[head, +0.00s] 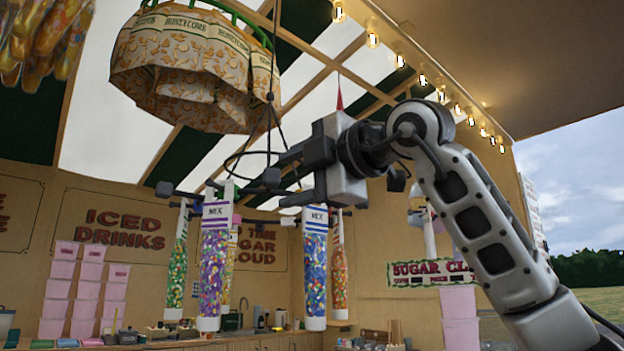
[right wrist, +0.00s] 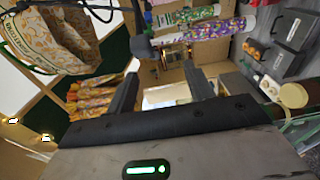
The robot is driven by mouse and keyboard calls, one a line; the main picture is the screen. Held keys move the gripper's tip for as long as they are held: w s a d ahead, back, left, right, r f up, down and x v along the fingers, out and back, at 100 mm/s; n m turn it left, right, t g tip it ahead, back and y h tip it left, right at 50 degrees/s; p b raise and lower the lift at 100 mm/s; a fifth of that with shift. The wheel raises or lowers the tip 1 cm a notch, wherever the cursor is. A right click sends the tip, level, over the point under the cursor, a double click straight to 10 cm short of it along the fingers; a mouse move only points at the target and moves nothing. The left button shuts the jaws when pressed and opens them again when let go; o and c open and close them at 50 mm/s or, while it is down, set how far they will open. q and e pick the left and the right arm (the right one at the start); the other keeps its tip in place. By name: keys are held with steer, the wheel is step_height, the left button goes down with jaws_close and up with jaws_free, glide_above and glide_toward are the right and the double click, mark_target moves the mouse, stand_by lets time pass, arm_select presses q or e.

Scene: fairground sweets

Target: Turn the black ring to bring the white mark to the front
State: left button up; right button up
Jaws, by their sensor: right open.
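The black ring (head: 190,194) hangs on dark cords under the awning, with round black knobs (head: 165,188) around it. Clear tubes of coloured sweets (head: 213,262) labelled MIX hang from it. In the right wrist view, a black knob (right wrist: 142,46) shows just beyond the fingers. I cannot make out the white mark. My right gripper (head: 266,174) reaches in from the right at ring height, its fingers pointing left. It is open with nothing between the fingers (right wrist: 163,80); I cannot tell whether it touches the ring. My left gripper is not in view.
Bagged sweets (head: 45,35) hang at the upper left. A counter (head: 265,342) with small items runs along the back wall, with stacked pink tubs (head: 60,290) at left and more pink tubs (head: 460,320) at right.

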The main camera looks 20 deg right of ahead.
mark_target(277, 175)
steer(key=shift+m+t+h, duration=0.5)
steer(key=shift+m+h, duration=0.1)
steer(key=w+p, duration=0.1)
steer(key=w, duration=0.1)
steer(key=w+r+p, duration=0.1)
steer(key=w+p, duration=0.1)
steer(key=w+a+r+p, duration=0.1)
steer(key=w, duration=0.1)
steer(key=shift+w+r+p, duration=0.15)
steer(key=shift+w+p, duration=0.15)
steer(key=shift+w, duration=0.1)
steer(key=shift+w+a, duration=0.2)
steer(key=shift+w, duration=0.25)
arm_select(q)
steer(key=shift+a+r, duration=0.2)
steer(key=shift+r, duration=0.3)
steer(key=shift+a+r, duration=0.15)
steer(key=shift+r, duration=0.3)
